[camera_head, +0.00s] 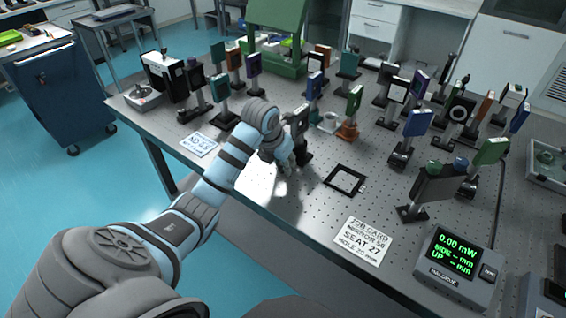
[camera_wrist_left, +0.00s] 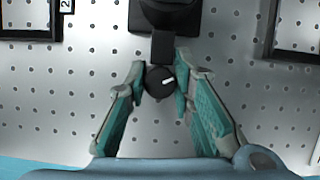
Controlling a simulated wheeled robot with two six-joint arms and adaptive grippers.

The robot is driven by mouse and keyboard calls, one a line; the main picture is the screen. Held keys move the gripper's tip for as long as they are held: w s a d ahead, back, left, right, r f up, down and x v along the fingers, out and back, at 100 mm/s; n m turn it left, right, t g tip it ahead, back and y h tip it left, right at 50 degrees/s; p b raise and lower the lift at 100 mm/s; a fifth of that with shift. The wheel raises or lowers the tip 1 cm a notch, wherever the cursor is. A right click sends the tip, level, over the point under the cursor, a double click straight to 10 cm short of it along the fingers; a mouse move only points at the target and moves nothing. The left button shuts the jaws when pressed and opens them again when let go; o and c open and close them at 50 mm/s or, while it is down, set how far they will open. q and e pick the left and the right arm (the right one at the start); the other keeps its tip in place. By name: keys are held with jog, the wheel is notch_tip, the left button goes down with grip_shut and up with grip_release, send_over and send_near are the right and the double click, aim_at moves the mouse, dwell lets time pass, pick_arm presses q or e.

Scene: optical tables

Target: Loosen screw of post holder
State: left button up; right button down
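The post holder (camera_head: 304,157) stands near the front edge of the table and carries a dark plate-like mount (camera_head: 299,122). In the left wrist view, its screw is a round black knob (camera_wrist_left: 159,80) with a short white mark tilted up to the right. The dark holder (camera_wrist_left: 162,45) is just behind the knob. My left gripper (camera_head: 283,163) reaches it from the front. In the left wrist view, its fingertips (camera_wrist_left: 160,82) are close in on both sides of the knob and appear to grip it. My right gripper is not in view.
A black square frame (camera_head: 345,180) lies on the perforated table (camera_head: 290,203) to the right. A job card (camera_head: 363,241) and a power meter (camera_head: 457,266) are nearer the front right. Several post-mounted optics, including a green one (camera_head: 354,99), crowd the area behind.

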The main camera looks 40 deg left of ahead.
pick_arm(q)
jog(key=shift+m+h, duration=0.3)
jog(key=shift+m, duration=0.5)
grip_shut()
jog(key=o, duration=0.9)
grip_release()
jog(key=v, duration=0.7)
jog(key=shift+r, duration=0.25)
